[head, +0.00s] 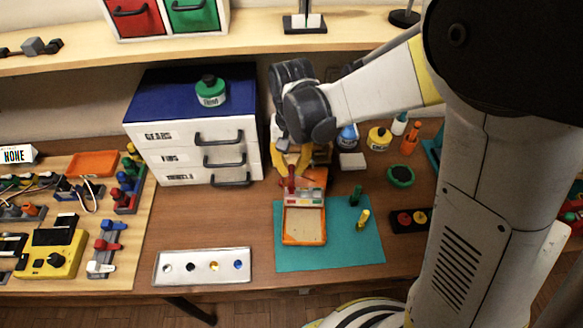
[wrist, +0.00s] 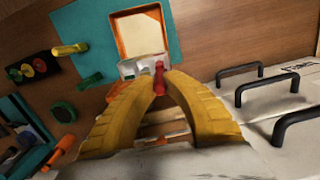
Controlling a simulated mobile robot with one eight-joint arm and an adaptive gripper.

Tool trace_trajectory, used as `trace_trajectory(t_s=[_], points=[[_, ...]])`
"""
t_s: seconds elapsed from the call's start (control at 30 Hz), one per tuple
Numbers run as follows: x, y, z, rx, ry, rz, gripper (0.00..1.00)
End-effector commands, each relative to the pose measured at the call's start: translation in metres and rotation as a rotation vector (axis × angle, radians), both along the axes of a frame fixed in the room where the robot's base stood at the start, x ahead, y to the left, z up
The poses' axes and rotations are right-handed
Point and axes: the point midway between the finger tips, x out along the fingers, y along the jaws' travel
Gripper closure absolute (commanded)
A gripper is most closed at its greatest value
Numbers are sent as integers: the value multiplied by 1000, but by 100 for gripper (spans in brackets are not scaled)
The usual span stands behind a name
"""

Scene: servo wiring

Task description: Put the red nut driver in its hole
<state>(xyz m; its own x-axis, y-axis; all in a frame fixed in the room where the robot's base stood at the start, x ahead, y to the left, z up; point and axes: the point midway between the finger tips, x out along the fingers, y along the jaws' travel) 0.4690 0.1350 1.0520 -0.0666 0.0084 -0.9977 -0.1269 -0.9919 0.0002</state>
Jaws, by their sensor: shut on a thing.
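My gripper (wrist: 160,80) has yellow fingers that meet on the red nut driver (wrist: 160,78). In the head view the red driver (head: 291,179) stands roughly upright below the fingers, over the back part of an orange tray (head: 323,225). I cannot tell whether its lower end touches the tray. A green driver (head: 355,195) and a yellow driver (head: 363,219) are on the teal mat (head: 345,255), right of the tray. A pale metal plate (head: 203,279) with a row of round, differently coloured spots or holes lies at the front left of the mat.
A white drawer cabinet (head: 185,160) with protruding handles stands left of my gripper. Bottles, including a yellow one (head: 379,139), and a green round lid (head: 400,176) are at right. Bare table lies between the plate and the cabinet.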

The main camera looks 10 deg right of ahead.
Motion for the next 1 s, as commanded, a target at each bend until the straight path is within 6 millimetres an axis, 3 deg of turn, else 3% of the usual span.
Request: trace_trajectory(t_s=[1.0], points=[[-1,0,-11,0,0,0,100]])
